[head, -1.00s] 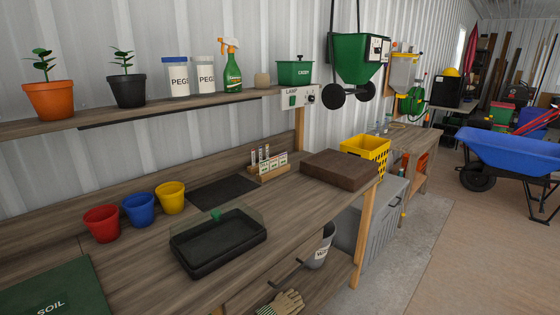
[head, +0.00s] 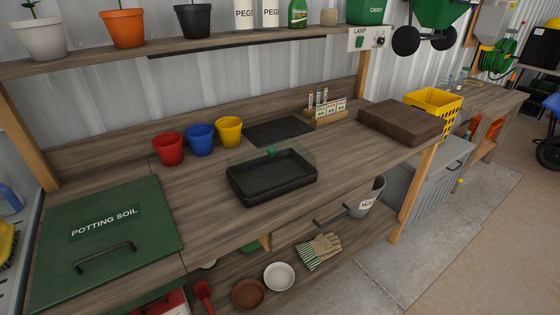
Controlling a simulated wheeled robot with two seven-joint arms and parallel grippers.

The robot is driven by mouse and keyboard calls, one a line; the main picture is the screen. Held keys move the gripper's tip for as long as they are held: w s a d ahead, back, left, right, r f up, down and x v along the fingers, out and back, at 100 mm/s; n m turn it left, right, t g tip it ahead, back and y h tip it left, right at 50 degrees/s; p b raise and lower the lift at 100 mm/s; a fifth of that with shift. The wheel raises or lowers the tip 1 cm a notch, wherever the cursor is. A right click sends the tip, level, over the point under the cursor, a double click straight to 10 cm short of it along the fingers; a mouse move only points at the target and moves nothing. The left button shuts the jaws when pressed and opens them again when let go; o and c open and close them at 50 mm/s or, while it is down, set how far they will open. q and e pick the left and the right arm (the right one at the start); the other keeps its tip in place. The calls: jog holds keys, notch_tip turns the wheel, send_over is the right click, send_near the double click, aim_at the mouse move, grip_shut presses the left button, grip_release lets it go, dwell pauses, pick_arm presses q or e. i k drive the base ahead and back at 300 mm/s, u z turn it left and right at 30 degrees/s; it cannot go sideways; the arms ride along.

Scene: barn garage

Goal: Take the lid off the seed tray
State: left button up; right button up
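The seed tray (head: 272,190) is a black rectangular tray on the wooden workbench, right of the coloured pots. Its clear, see-through lid (head: 243,156) sits over it, with a small green knob (head: 271,152) on top. The lid's edges are faint, so I cannot tell exactly how it seats on the rim. Neither of my grippers shows in the head view.
Red (head: 168,148), blue (head: 201,139) and yellow (head: 229,131) pots stand left of the tray. A dark mat (head: 278,131), a seed packet rack (head: 327,115) and a brown block (head: 400,122) lie beyond. A green potting soil lid (head: 105,230) covers the left end. Bench is clear around the tray.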

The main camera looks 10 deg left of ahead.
aim_at(260, 170)
jog(key=z, duration=0.55)
jog(key=k, duration=0.65)
jog(key=z, duration=0.9)
jog(key=k, duration=0.7)
jog(key=z, duration=0.5)
jog(key=i, duration=1.8)
jog(key=u, duration=0.45)
jog(key=i, duration=1.75)
jog(key=u, duration=1.85)
jog(key=i, duration=1.2)
jog(key=u, duration=1.1)
